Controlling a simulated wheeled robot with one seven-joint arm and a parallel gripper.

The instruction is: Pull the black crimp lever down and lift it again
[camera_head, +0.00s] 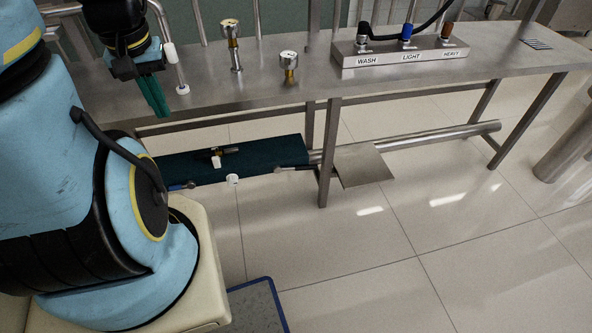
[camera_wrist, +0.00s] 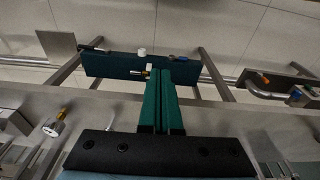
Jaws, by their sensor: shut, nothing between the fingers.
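My gripper (camera_head: 155,98) has two green fingers pressed together with nothing between them. It hangs over the left part of the steel bench, pointing down in the head view. In the wrist view the gripper (camera_wrist: 166,75) points toward the dark board below the bench.
Below are a dark board (camera_head: 270,155) with small valves, a metal plate (camera_head: 362,166) and a pipe (camera_head: 430,138). The floor in front is mostly clear.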

